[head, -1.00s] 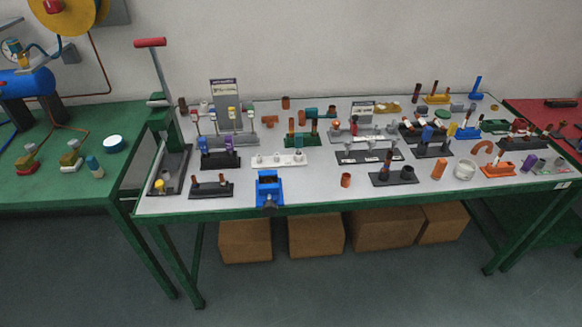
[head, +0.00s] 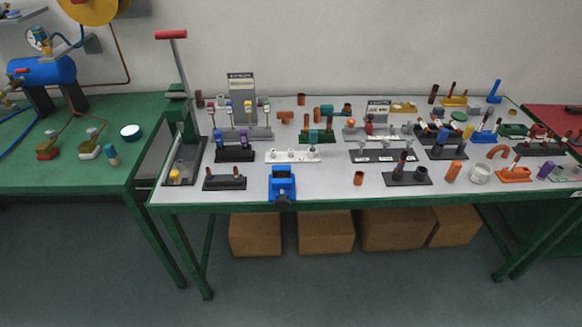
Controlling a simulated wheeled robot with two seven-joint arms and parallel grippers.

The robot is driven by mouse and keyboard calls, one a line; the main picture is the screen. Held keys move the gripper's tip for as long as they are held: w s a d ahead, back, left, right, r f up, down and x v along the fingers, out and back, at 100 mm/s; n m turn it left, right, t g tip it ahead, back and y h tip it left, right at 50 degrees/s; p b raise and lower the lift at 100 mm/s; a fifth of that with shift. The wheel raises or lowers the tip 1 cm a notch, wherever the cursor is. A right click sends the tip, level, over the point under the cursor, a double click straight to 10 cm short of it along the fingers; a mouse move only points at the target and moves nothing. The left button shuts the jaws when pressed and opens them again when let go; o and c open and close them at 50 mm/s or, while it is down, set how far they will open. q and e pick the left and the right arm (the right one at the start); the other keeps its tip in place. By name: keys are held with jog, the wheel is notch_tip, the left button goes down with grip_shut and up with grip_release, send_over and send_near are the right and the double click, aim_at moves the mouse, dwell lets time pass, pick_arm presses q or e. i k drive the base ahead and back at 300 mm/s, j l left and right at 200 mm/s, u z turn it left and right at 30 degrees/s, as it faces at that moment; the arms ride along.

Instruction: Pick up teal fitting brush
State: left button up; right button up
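A small teal cylinder (head: 326,110) shows toward the back of the white-topped table, just behind a green stand (head: 316,136) with upright copper-coloured pieces. It is too small to tell for sure whether it is the teal fitting brush. Another teal-blue piece with a pale base (head: 112,154) stands on the green table at the left. Neither of my grippers is in view, and nothing of my arms shows.
The white-topped table (head: 330,190) carries many small fittings on stands. A blue vise (head: 283,185) sits at its front edge, and a tall red-handled press (head: 182,110) stands at its left end. Cardboard boxes (head: 326,233) lie underneath. Floor in front is clear.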

aim_at(314, 133)
jog(key=i+j+z, duration=0.15)
jog(key=i+j, duration=0.15)
jog(key=i+j+z, duration=0.2)
jog(key=j, duration=0.25)
jog(key=i+j+z, duration=0.15)
jog(key=i+j, duration=0.15)
jog(key=i+j+z, duration=0.15)
jog(key=j, duration=0.4)
